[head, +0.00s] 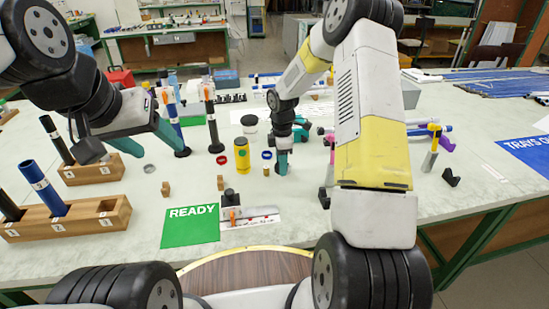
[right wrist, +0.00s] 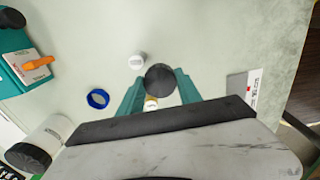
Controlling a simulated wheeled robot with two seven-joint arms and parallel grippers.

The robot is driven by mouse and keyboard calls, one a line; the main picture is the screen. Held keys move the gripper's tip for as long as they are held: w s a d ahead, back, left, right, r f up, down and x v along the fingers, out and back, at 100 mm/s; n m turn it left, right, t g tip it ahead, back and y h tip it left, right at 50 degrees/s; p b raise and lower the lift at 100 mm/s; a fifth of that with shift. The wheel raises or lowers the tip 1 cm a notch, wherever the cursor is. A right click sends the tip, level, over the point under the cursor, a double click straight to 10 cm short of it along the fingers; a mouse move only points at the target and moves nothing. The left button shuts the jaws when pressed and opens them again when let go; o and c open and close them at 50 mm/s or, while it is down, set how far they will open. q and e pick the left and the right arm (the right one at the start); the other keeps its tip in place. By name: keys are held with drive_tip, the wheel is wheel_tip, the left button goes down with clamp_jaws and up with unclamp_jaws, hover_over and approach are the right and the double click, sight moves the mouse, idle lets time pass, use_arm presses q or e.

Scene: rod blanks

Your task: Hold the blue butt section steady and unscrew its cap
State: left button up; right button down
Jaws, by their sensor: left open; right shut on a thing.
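A blue butt section (head: 171,99) stands upright in a round black base at the left-centre of the table. My left gripper (head: 148,140) is open, its teal fingers low beside this tube; I cannot tell whether one touches it. Another thick blue tube (head: 44,187) stands tilted in the front wooden rack. My right gripper (head: 283,163) points down at the table's middle. In the right wrist view its fingers (right wrist: 159,90) are shut on a black round cap-like piece (right wrist: 160,77). The fingers mostly hide that piece in the head view.
The front wooden rack (head: 85,222) and a rear rack stand at the left. A dark rod (head: 211,118) stands right of the blue one. A yellow jar (head: 242,155) and a blue ring (right wrist: 97,98) lie near my right gripper. A green READY mat (head: 190,228) is in front.

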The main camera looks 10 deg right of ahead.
sight(281, 178)
drive_tip(key=shift+w+d+f, duration=0.1)
drive_tip(key=shift+w+f, duration=0.1)
drive_tip(key=shift+f, duration=1.6)
drive_tip(key=shift+f, duration=0.1)
drive_tip(key=c, duration=0.8)
unclamp_jaws()
